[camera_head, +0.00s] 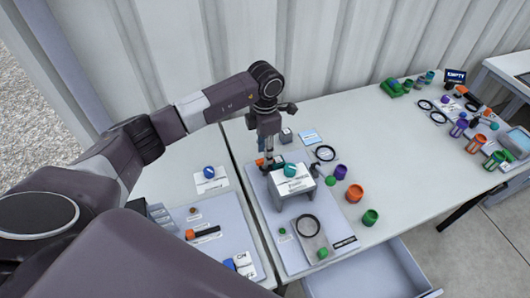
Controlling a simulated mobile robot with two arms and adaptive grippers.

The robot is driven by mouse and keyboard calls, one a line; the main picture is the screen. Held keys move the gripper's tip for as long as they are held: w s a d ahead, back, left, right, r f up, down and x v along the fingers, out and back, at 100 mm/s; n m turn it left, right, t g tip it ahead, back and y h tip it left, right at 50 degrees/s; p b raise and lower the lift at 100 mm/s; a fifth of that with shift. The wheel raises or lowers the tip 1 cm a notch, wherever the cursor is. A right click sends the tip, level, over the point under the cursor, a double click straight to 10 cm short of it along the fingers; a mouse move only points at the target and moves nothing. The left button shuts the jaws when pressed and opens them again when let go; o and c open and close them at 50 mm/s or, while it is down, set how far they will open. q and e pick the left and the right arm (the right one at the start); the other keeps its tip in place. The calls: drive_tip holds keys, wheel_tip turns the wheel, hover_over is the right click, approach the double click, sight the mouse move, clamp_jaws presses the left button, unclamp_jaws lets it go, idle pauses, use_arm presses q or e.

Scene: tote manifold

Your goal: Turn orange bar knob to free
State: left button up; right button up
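An orange bar knob with a dark body (203,232) lies on the left grey panel (236,222), with its orange end to the left. A second small orange piece (260,162) shows on the middle grey panel (286,255), right by my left gripper (268,158). My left gripper points down beside a small white stand (291,185) with a teal knob (289,170) on top. The fingers are small and partly merge with the objects there, so I cannot tell whether they are open or touching the orange piece. My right gripper is not in view.
A blue knob (209,172) sits on the left table. An open drawer (370,275) juts out in front. The table centre (400,150) is clear.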

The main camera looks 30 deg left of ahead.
use_arm(q)
wheel_tip(320, 180, down, 3)
drive_tip(key=shift+w+a+f+p, duration=0.1)
drive_tip(key=shift+w+a+p, duration=0.05)
drive_tip(key=shift+p, duration=0.15)
drive_tip(key=shift+c, duration=0.7)
clamp_jaws()
